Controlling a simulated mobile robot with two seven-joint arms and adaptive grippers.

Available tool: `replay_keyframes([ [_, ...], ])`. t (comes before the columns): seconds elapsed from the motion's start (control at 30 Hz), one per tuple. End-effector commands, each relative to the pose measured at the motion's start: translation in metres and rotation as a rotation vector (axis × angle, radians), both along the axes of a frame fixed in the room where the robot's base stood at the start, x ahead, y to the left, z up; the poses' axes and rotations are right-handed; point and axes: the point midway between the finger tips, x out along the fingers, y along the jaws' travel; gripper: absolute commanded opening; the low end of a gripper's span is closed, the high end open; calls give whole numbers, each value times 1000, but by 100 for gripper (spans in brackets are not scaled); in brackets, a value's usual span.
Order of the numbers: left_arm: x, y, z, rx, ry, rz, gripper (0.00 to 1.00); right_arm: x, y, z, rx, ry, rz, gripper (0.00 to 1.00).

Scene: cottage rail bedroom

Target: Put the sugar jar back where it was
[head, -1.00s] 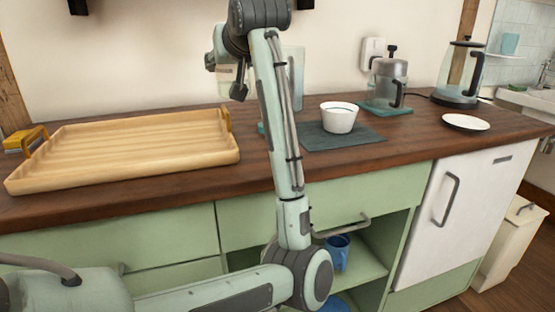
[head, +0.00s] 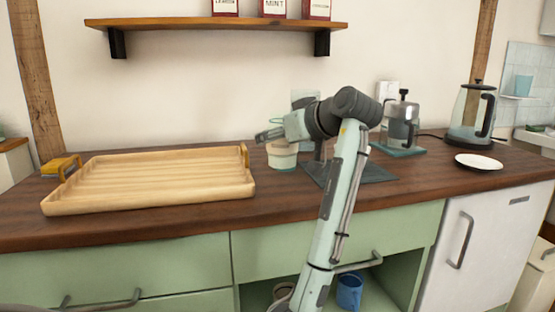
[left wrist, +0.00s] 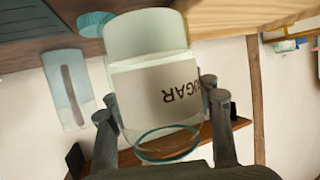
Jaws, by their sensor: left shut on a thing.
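The sugar jar (left wrist: 155,100), pale with a "SUGAR" label, is between the fingers of my left gripper (left wrist: 165,115) in the left wrist view, where it appears upside down. In the head view the jar (head: 282,155) is low over the back of the counter, right of the wooden tray, with my left gripper (head: 268,135) at its upper part. I cannot tell whether its base touches the counter. A teal disc (left wrist: 95,22) shows beside the jar's base in the wrist view. My right gripper is out of view.
The wooden tray (head: 150,185) fills the counter's left. A tall clear container (head: 304,101) stands behind my arm. A dark mat (head: 375,173), coffee press (head: 401,125), kettle (head: 470,120) and white plate (head: 479,162) lie to the right. A wall shelf (head: 215,25) is above.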

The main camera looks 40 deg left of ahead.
Motion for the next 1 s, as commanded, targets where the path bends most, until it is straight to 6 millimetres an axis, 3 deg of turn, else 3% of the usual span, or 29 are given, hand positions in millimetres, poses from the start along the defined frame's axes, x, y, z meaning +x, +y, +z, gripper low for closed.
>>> replay_keyframes([
  [0.27, 10, -6, -14, 2, -1, 0, 2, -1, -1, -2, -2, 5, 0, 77],
  [0.5, 10, -6, -45, 2, 1, -2, 2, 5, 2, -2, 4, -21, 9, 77],
  [0.93, 10, -6, -49, 2, -1, -1, 2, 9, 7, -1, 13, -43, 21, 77],
  [0.97, 10, -6, -49, 0, 0, -1, 48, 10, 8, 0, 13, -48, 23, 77],
  [1.0, 10, -6, -49, 0, 0, -1, 53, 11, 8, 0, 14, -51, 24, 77],
])
